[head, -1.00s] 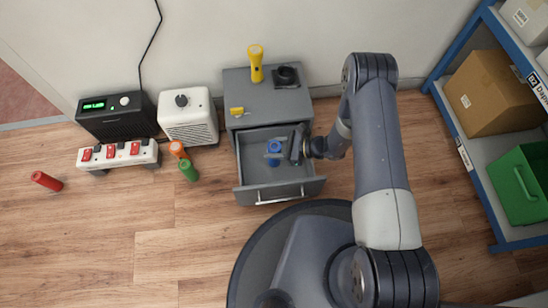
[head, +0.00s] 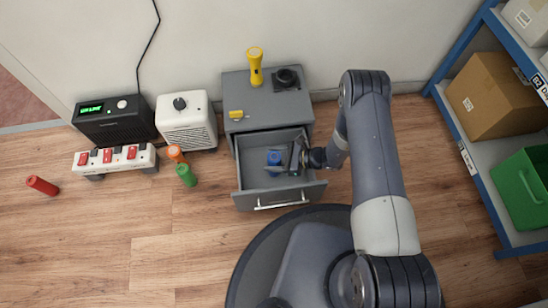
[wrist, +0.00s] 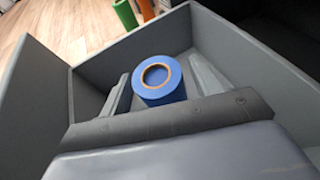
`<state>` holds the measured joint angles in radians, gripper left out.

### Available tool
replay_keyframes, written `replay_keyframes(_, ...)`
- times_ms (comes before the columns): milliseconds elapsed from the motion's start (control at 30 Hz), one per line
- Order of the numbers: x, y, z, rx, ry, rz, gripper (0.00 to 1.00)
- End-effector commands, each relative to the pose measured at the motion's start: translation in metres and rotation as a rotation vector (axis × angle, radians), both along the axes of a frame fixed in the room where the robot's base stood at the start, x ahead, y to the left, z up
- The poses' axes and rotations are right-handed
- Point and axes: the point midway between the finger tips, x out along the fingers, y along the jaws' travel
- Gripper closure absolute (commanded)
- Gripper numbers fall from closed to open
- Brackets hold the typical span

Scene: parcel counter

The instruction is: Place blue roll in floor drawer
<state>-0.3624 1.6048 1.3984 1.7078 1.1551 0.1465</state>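The blue roll (head: 275,158) stands inside the open floor drawer (head: 255,203) of the grey cabinet. In the wrist view the blue roll (wrist: 158,78) shows its round top with a brown-rimmed hole. My gripper (wrist: 160,75) has one finger on each side of it, with narrow gaps that make it look open around the roll. In the head view my gripper (head: 284,160) reaches into the drawer from the right. The drawer walls (wrist: 115,55) rise around the roll. Whether the roll's underside touches the drawer floor is hard to see.
A yellow flashlight (head: 255,66), a dark round item (head: 286,77) and a yellow block (head: 236,114) are on the cabinet. A white heater (head: 187,122), orange roll (head: 176,153), green roll (head: 186,174) and power strip (head: 115,158) stand left. A blue shelf (head: 484,200) stands right.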

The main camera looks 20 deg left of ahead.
Motion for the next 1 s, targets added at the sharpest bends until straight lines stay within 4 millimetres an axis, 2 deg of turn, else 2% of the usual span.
replay_keyframes(367,0.001,-0.002,0.005,0.0,0.0,-0.001,0.36)
replay_keyframes(467,0.004,-0.014,0.012,0.0,0.0,-0.004,0.36)
replay_keyframes(800,0.014,-0.077,0.039,0.0,0.0,-0.005,0.36)
replay_keyframes(1000,0.018,-0.102,0.047,0.0,0.0,-0.002,0.36)
